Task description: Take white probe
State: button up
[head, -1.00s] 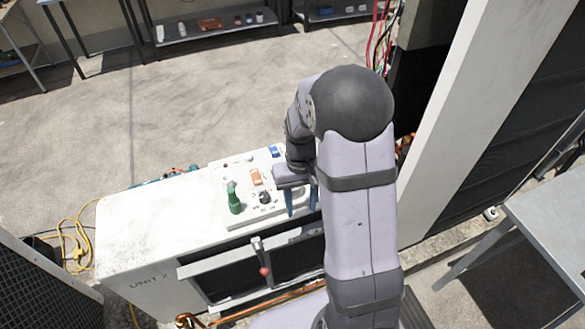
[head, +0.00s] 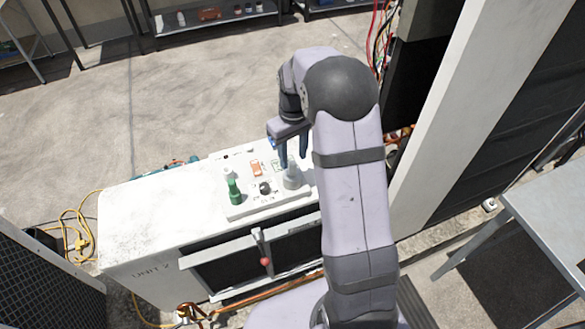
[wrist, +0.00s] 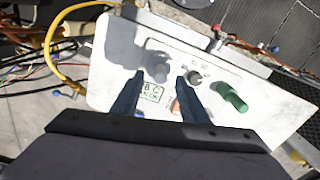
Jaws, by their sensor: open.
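A pale grey-white upright piece (head: 291,177), possibly the white probe, stands at the right end of a white raised panel (head: 240,211). A smaller white piece (head: 229,174) stands behind the green-bodied piece (head: 236,193), so I cannot tell for sure which is the probe. My gripper (head: 293,158) is open and empty, pointing down just above and behind the pale piece. In the wrist view, the pale piece (wrist: 159,70) shows between my fingertips (wrist: 160,78), apart from them as far as I can see. The smaller white piece is not clear there.
A black knob (head: 265,188) sits between the green piece and the pale one. An orange label-like piece (head: 257,168) lies behind it. The white unit's left top (head: 150,225) is clear. A red-tipped lever (head: 263,255) hangs at its front.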

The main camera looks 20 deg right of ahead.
aim_at(293, 163)
jog(key=shift+f+p, duration=1.3)
jog(key=shift+f, duration=1.35)
grip_shut()
